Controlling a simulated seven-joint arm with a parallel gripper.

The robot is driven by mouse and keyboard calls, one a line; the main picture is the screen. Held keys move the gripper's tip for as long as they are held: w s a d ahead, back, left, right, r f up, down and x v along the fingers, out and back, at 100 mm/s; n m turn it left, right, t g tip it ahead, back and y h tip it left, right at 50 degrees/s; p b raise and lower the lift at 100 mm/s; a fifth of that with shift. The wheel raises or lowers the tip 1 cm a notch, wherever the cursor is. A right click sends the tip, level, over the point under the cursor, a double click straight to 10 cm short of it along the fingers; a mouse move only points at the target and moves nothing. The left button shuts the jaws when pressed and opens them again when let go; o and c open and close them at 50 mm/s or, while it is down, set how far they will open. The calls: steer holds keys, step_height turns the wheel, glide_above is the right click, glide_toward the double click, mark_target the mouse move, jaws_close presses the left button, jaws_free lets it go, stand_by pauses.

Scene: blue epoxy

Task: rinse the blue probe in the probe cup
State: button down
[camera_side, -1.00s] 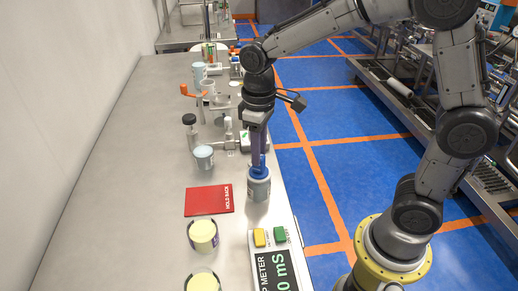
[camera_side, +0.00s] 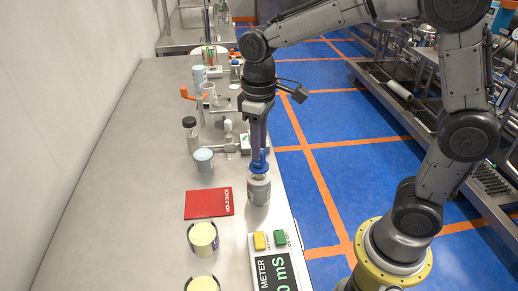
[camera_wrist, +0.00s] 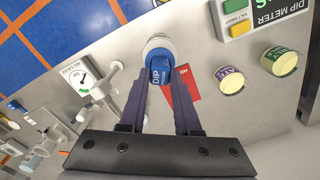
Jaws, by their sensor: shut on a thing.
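The blue probe (camera_side: 259,167), its head marked DIP in the wrist view (camera_wrist: 160,72), is upright between the fingers of my gripper (camera_side: 258,158). My gripper also shows in the wrist view (camera_wrist: 160,82), its two fingers on either side of the probe head. A grey-white cup (camera_side: 258,191) stands directly below the probe at the table's right edge. The probe's lower part is hidden by the cup rim, so its depth is unclear. A pale blue cup (camera_side: 203,160) stands further back. I cannot read which one is the probe cup.
A red HOLD BACK card (camera_side: 208,203) lies left of the grey-white cup. Two yellow-topped jars (camera_side: 203,238) stand in front of it. The dip meter (camera_side: 267,268) has yellow and green buttons. A black-capped bottle (camera_side: 191,135) and a gauge fixture (camera_side: 238,144) stand behind.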

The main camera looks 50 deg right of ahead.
steer(key=shift+r, duration=3.75)
